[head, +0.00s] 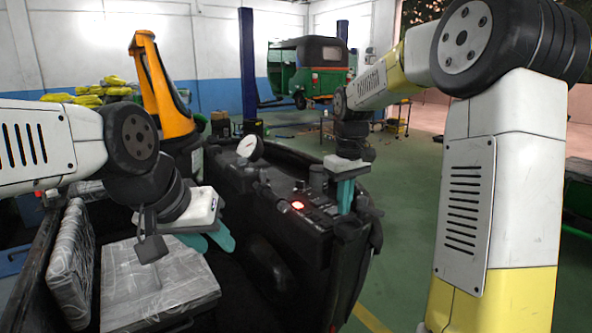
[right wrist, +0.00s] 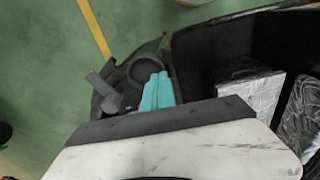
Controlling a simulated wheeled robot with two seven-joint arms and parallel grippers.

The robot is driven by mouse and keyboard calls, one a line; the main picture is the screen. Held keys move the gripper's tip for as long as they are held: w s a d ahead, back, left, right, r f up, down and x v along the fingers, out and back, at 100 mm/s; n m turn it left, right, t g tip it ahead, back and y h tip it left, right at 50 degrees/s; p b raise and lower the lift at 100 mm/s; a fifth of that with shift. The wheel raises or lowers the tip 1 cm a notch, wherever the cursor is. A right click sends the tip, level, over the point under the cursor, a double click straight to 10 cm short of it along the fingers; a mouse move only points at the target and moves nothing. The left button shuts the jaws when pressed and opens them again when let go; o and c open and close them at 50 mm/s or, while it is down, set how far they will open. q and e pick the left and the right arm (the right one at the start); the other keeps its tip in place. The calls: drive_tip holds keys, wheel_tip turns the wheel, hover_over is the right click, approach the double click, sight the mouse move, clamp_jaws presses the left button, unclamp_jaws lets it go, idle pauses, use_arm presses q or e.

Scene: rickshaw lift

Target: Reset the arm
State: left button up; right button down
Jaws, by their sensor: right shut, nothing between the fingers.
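My right gripper (head: 345,197) points down over the far right end of the black console in the head view, its teal fingers together. In the right wrist view my right gripper (right wrist: 158,92) shows both teal fingers side by side with nothing between them, in front of a dark round part (right wrist: 147,68). My left gripper (head: 208,241) hangs over the vehicle's interior, above and right of the plastic-wrapped seat (head: 150,285). Its teal fingers show partly below the white hand, and their gap is unclear. Nothing is seen held.
The black console (head: 285,205) has a white gauge (head: 250,147) and a lit red light (head: 298,205). A wrapped backrest (head: 72,262) stands at left. An orange lift arm (head: 160,85) rises behind. Green floor (head: 410,190) is open at right.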

drive_tip(key=s+d+r+m+t+y, duration=0.1)
drive_tip(key=s+r+m+t, duration=0.1)
drive_tip(key=s, duration=0.9)
drive_tip(key=s+d+r+m+t+y, duration=0.1)
drive_tip(key=s+r+m+t, duration=0.1)
drive_tip(key=s, duration=0.9)
drive_tip(key=shift+s+d+r+m+t, duration=0.15)
drive_tip(key=shift+r+m+t, duration=0.05)
drive_tip(key=shift+m+t, duration=0.6)
